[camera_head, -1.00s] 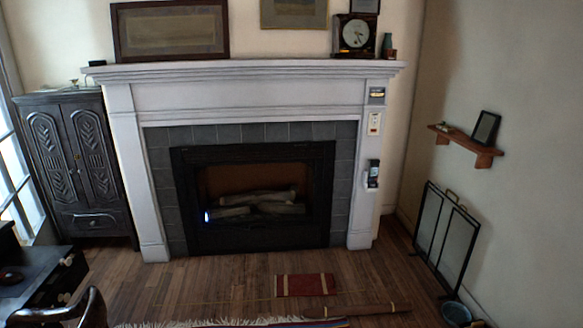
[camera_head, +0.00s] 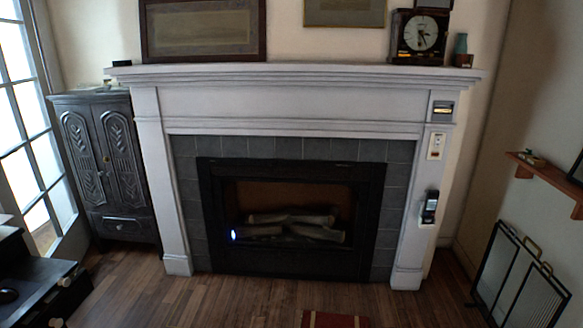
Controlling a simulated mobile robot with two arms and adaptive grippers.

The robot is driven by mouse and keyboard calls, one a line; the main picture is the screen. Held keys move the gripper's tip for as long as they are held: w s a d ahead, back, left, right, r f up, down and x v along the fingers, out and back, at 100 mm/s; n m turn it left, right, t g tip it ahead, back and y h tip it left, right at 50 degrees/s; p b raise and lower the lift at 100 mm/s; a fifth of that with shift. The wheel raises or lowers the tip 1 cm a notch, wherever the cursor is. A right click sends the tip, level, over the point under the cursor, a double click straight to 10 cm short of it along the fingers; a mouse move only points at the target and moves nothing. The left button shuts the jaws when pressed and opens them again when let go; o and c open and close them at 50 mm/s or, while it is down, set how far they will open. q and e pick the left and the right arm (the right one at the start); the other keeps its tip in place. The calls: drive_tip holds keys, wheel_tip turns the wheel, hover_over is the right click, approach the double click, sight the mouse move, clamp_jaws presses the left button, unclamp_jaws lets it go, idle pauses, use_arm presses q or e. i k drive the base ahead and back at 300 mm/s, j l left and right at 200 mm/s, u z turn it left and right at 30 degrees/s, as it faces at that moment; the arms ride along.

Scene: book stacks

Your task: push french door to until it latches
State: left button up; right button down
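A tall door with glass panes (camera_head: 28,130) stands at the left edge of the view, with bright light coming through it. Only part of it shows, and its handle and latch are not in view. I cannot tell from here whether it is open or shut. Neither of my grippers is in view.
A dark carved cabinet (camera_head: 110,165) stands beside the glass panes. A white fireplace (camera_head: 290,105) fills the middle. Dark furniture (camera_head: 40,285) with light knobs is at lower left. A folding screen (camera_head: 518,275) leans at the right wall.

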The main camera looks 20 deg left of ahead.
sight(72, 242)
drive_tip(key=i+j+u, duration=0.3)
drive_tip(key=i+u, duration=1.15)
drive_tip(key=i+l+u, duration=0.45)
drive_tip(key=i+j, duration=0.1)
